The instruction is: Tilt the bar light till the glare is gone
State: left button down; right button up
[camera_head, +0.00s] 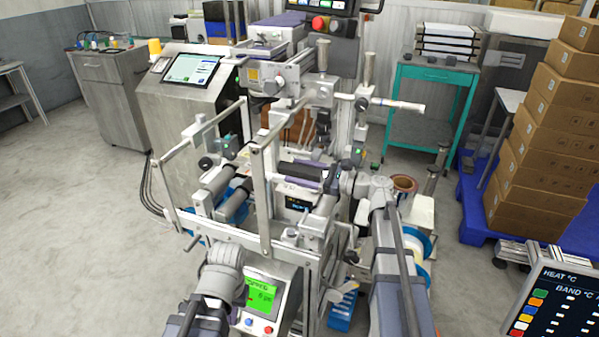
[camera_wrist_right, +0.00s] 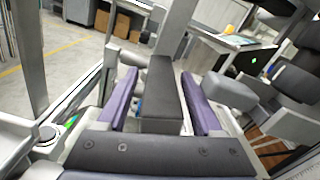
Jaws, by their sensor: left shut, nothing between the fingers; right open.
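A dark bar (camera_head: 300,170), which looks like the bar light, lies across the upper part of the machine in the head view. In the right wrist view the dark bar (camera_wrist_right: 160,85) sits between the two purple fingers of my right gripper (camera_wrist_right: 160,100), with a gap at each side. My right gripper (camera_head: 318,181) is open around it, its arm coming in from the lower right. My left gripper (camera_head: 228,250) is shut and empty at the machine's front left; its fingertips are hard to make out. I cannot make out any glare.
Upright metal posts (camera_head: 261,190) and a front rail (camera_head: 215,228) stand close to both arms. A green readout (camera_head: 262,297) is low at the front. A cabinet with a touchscreen (camera_head: 192,69) stands behind left. Stacked cartons (camera_head: 545,150) are at right. Floor at left is clear.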

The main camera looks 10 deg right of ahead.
grip_shut()
dwell(0.5)
